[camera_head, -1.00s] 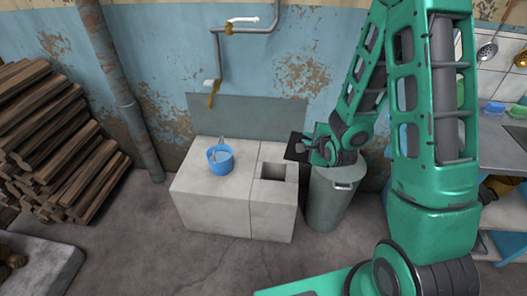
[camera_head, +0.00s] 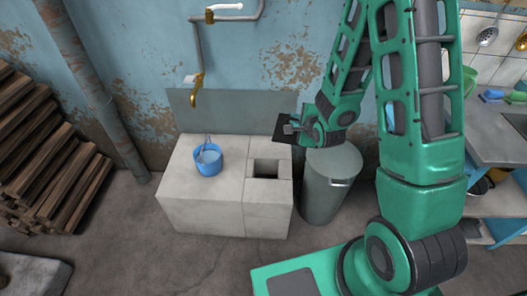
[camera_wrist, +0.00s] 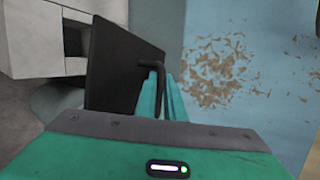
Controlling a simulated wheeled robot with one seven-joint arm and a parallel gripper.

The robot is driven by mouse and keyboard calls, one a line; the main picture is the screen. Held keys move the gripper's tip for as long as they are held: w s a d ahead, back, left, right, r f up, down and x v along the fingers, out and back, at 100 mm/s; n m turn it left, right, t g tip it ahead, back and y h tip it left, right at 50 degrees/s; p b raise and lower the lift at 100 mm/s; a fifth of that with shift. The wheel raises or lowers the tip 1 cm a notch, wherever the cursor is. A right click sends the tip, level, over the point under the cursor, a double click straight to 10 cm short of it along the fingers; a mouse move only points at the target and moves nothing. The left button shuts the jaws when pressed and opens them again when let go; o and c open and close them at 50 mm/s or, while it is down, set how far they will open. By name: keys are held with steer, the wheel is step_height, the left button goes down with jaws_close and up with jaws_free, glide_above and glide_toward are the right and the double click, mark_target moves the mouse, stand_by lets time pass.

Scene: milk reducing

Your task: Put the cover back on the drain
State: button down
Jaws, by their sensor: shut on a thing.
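The drain is a square dark opening (camera_head: 267,168) in the top of the pale stone block. It also shows in the wrist view (camera_wrist: 73,42). The cover is a dark flat square plate (camera_head: 284,126) with a bent bar handle (camera_wrist: 150,68). My gripper (camera_head: 294,128) is shut on the cover's handle and holds the plate tilted in the air. The cover is above and a little right of the drain opening, apart from the block. The opening is uncovered in both views.
A grey lidded bin (camera_head: 326,190) stands right of the block, under my forearm. A brass tap (camera_head: 196,88) hangs from the wall above the block.

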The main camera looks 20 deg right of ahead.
steer(key=shift+w+a+f, duration=0.25)
steer(key=shift+w+a, duration=0.05)
steer(key=shift+w, duration=0.05)
steer(key=w+a+f, duration=0.2)
steer(key=w+f, duration=0.2)
steer(key=f, duration=0.7)
steer(key=w+a+f+n+y, duration=0.1)
steer(key=w+f, duration=0.3)
steer(key=f, duration=0.8)
steer(key=w+a+f, duration=0.4)
steer(key=w+f, duration=0.1)
steer(key=f, duration=0.6)
steer(key=shift+f+n+y, duration=0.15)
steer(key=shift+n+y, duration=0.25)
steer(key=shift+f, duration=0.45)
steer(key=c, duration=1.8)
jaws_free()
steer(key=shift+c, duration=0.2)
steer(key=shift+o, duration=0.4)
steer(key=shift+s, duration=0.1)
